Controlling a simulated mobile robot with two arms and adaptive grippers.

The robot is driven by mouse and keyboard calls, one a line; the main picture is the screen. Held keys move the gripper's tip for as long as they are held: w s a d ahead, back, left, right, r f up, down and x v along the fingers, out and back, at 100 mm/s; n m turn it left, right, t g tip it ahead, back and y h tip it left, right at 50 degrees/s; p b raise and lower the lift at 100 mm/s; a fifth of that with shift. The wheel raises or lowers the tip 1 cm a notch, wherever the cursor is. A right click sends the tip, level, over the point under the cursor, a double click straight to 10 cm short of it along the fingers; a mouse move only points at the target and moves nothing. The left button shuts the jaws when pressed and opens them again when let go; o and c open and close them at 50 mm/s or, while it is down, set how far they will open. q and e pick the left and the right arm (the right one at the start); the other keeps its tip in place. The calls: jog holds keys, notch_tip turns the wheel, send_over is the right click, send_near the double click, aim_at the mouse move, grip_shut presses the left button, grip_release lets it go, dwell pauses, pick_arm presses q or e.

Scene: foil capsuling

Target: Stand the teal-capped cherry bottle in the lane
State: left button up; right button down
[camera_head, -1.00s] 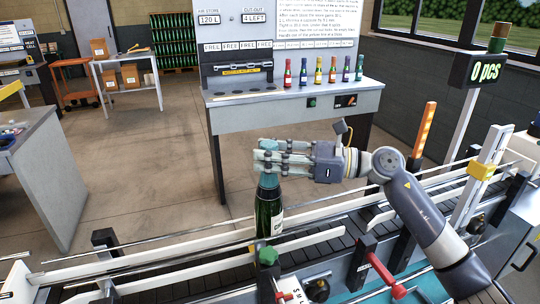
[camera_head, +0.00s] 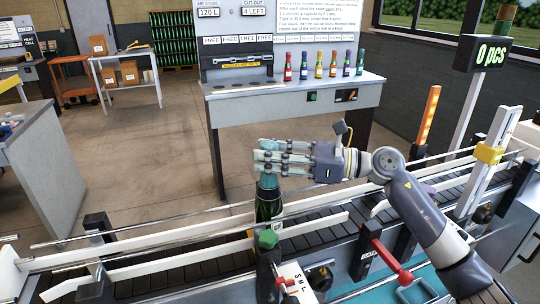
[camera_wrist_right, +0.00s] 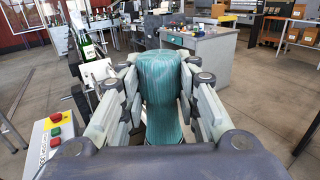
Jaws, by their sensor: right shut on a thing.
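The dark green bottle (camera_head: 268,208) with a teal cap (camera_head: 267,176) is upright in the head view, over the conveyor lane (camera_head: 205,262) between the white guide rails. Its lower end is hidden behind the near rail and the green knob, so I cannot tell whether it touches the belt. My right gripper (camera_head: 268,158) reaches in from the right and is shut around the teal cap. The wrist view shows the teal cap (camera_wrist_right: 162,90) large between the finger pads; the bottle body below is hidden there. My left gripper is not in view.
A bench (camera_head: 340,95) with several small coloured bottles stands behind. Another dark green bottle (camera_wrist_right: 89,48) shows at left in the wrist view.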

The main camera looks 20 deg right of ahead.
jog(key=shift+f+b, duration=0.1)
jog(key=shift+b, duration=0.2)
jog(key=c, duration=1.1)
grip_release()
jog(key=shift+s, duration=0.1)
jog(key=shift+f, duration=0.25)
jog(key=v, duration=1.2)
jog(key=shift+r, duration=0.15)
